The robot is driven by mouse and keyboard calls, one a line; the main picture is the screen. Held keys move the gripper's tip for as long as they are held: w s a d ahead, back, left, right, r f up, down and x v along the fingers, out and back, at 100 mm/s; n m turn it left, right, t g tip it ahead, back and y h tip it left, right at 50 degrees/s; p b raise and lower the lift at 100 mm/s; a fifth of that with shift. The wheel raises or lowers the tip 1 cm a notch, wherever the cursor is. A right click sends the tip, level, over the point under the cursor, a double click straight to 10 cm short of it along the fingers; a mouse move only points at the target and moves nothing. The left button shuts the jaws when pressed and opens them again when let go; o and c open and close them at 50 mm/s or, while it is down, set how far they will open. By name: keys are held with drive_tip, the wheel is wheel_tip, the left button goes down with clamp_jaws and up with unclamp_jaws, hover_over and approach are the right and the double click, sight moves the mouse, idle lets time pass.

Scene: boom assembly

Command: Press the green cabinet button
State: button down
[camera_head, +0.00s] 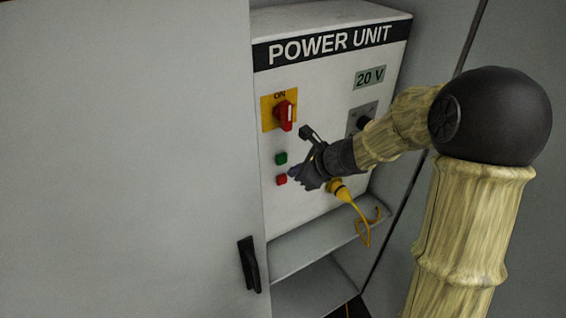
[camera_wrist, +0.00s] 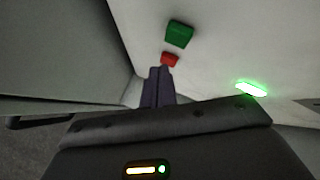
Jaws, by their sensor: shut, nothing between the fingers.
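The green button (camera_head: 281,158) is a small square on the white front of the power unit (camera_head: 330,75), directly above a red button (camera_head: 281,180). In the wrist view the green button (camera_wrist: 180,33) is above the red button (camera_wrist: 170,59). My gripper (camera_head: 293,173) is shut and empty. Its fingertips are close to the red button, just to its right and below the green button. In the wrist view the shut fingers (camera_wrist: 160,72) reach up to the lower edge of the red button. I cannot tell whether they touch the panel.
A red rotary switch (camera_head: 285,114) on a yellow plate is above the buttons. A black knob (camera_head: 363,123) is to the right. A yellow plug (camera_head: 341,191) with a cable is below my gripper. The grey cabinet door (camera_head: 130,150) with a black handle (camera_head: 249,264) is at left.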

drive_tip(key=shift+s+d+b, duration=0.25)
drive_tip(key=shift+s+d, duration=0.15)
drive_tip(key=shift+s, duration=0.25)
drive_tip(key=shift+s+d+b, duration=0.2)
drive_tip(key=shift+s+d, duration=0.2)
drive_tip(key=shift+s, duration=0.2)
drive_tip(key=shift+f, duration=0.1)
drive_tip(key=s+d+f+n+g+h+b, duration=0.1)
drive_tip(key=s+d+f+n+h, duration=0.2)
drive_tip(key=s+d+n, duration=0.4)
drive_tip(key=s+d+f+n+g+h+b, duration=0.2)
drive_tip(key=s+d+f+n+h, duration=0.2)
drive_tip(key=s+d+n, duration=0.3)
drive_tip(key=s+f+n, duration=0.1)
drive_tip(key=s+n, duration=0.2)
drive_tip(key=n, duration=0.4)
drive_tip(key=shift+n, duration=0.4)
